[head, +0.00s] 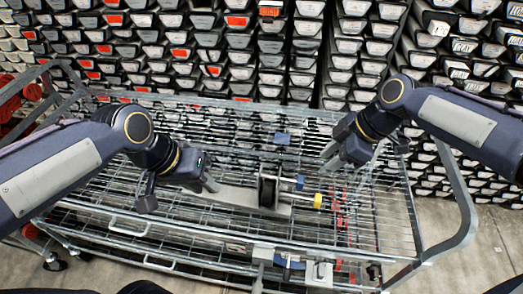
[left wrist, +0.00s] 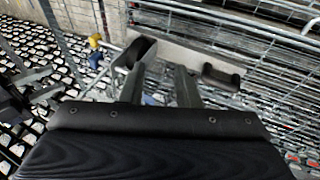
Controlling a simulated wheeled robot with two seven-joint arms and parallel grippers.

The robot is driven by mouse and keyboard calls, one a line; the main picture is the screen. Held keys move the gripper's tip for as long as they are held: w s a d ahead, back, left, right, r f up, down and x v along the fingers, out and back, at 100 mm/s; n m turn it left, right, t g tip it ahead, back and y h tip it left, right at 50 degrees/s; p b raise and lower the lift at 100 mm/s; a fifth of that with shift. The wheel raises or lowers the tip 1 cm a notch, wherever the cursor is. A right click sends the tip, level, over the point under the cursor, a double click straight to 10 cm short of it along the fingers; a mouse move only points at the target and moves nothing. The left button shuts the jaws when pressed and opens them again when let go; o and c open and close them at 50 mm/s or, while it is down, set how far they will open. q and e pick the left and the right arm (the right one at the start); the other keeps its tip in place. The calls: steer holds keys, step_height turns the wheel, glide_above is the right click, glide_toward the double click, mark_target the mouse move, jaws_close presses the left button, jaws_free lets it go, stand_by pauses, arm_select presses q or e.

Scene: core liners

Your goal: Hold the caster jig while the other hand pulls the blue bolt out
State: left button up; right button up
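The caster jig is a pale grey plate (head: 236,196) with a black wheel (head: 267,190) standing on it, resting on the wire cart shelf. The blue bolt (head: 300,183) sticks out to the right of the wheel, beside a longer yellow-ended rod (head: 317,201). My left gripper (head: 208,185) is at the plate's left end. In the left wrist view its fingers (left wrist: 160,85) are apart with nothing between them, below the plate (left wrist: 190,54) and wheel (left wrist: 138,50). A black block (left wrist: 221,77) sits at the plate's edge there. My right gripper (head: 330,158) is open and empty, above and right of the bolt.
The wire cart (head: 120,226) has raised metal rails around the shelf. Stacked core boxes fill the background. Red fittings stand at the far left.

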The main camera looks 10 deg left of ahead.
arm_select(q)
steer(key=w+d+g+y, duration=0.2)
steer(key=w+d, duration=0.2)
steer(key=w, duration=0.4)
steer(key=m+g+y, duration=0.1)
steer(key=y, duration=0.1)
glide_above(260, 172)
steer(key=f, duration=0.2)
steer(key=shift+w+a+f, duration=0.1)
steer(key=shift+w+f, duration=0.1)
steer(key=shift+f, duration=0.1)
steer(key=shift+w+f, duration=0.1)
steer(key=shift+f, duration=0.2)
step_height(260, 172, down, 7)
steer(key=shift+f, duration=0.15)
arm_select(e)
steer(key=shift+d, duration=0.1)
arm_select(q)
steer(key=shift+c, duration=0.3)
jaws_close()
stand_by(0.6)
arm_select(e)
steer(key=shift+c, duration=0.3)
